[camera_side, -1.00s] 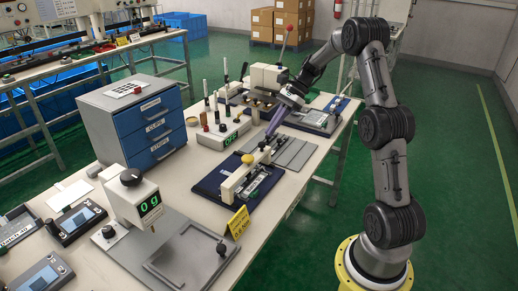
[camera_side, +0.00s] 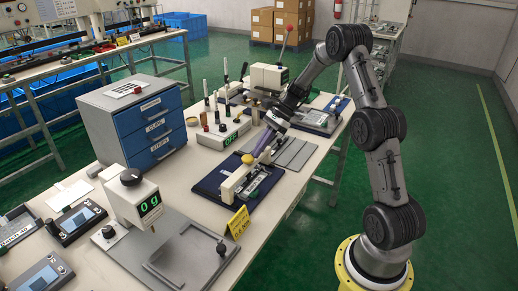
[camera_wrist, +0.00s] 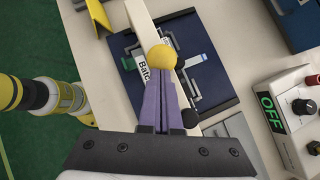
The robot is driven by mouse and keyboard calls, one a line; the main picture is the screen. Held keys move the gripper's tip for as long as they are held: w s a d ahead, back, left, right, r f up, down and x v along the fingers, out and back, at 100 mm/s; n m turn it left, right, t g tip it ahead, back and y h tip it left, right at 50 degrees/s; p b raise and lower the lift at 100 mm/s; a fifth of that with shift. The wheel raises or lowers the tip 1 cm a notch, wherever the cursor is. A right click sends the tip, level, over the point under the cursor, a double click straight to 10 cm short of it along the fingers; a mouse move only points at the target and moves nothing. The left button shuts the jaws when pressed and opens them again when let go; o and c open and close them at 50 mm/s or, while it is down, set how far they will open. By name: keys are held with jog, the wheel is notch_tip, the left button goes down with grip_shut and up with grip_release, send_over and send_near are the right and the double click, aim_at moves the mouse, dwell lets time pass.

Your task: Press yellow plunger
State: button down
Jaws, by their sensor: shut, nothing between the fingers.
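The yellow plunger (camera_side: 248,159) is a round knob on the cream bar of a fixture on a dark blue base (camera_side: 210,184). In the wrist view the plunger (camera_wrist: 162,58) shows just beyond my fingertips, above the cream bar (camera_wrist: 150,40). My gripper (camera_side: 257,154) comes down at a slant from the upper right, its tip close beside the plunger. Its purple fingers (camera_wrist: 161,80) are together with nothing between them. Whether the tips touch the plunger I cannot tell. Under the bar lies a labelled strip, partly hidden.
A control box (camera_wrist: 292,115) with a green OFF display stands beside the fixture. A yellow tent sign (camera_side: 238,222) stands at the table's front edge. Grey plates (camera_side: 295,150) lie to the fixture's right, and a blue drawer cabinet (camera_side: 140,120) stands to its left.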

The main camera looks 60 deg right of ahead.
aim_at(254, 164)
jog(key=shift+a+f, duration=0.15)
jog(key=shift+f, duration=0.5)
jog(key=shift+a+f, duration=0.15)
jog(key=shift+f, duration=0.45)
jog(key=shift+s+a+f, duration=0.1)
jog(key=shift+a+f, duration=0.15)
jog(key=w+v, duration=0.1)
jog(key=v, duration=1.5)
jog(key=shift+w+r, duration=0.35)
